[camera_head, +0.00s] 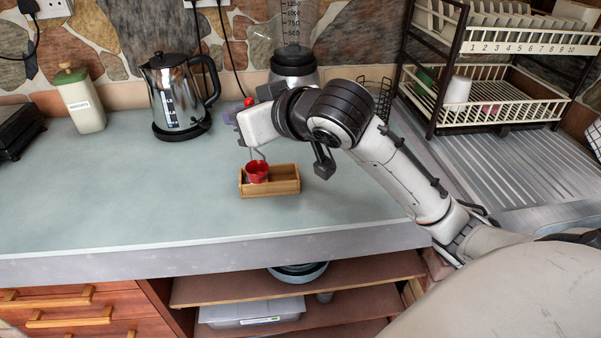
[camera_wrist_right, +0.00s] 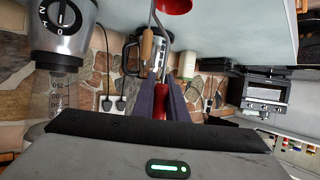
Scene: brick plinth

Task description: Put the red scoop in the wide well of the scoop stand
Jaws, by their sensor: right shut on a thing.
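The red scoop has a red cup (camera_head: 257,172), a thin metal stem and a red handle (camera_wrist_right: 159,103). My right gripper (camera_head: 234,116) is shut on the handle, between its two dark fingers in the wrist view. The stem hangs down from the gripper, cup lowest. The scoop stand (camera_head: 287,187) is a small wooden box on the counter. In the head view the cup overlaps the left to middle part of the stand. I cannot tell whether it rests inside a well or hangs just above. The cup hides the inner divisions there. My left gripper is out of view.
A steel kettle (camera_head: 178,95) and a cream jar (camera_head: 81,100) stand at the back left. A blender (camera_head: 293,65) stands behind my right arm. A dish rack (camera_head: 495,97) is at the right. The counter (camera_head: 120,190) left of the stand is clear.

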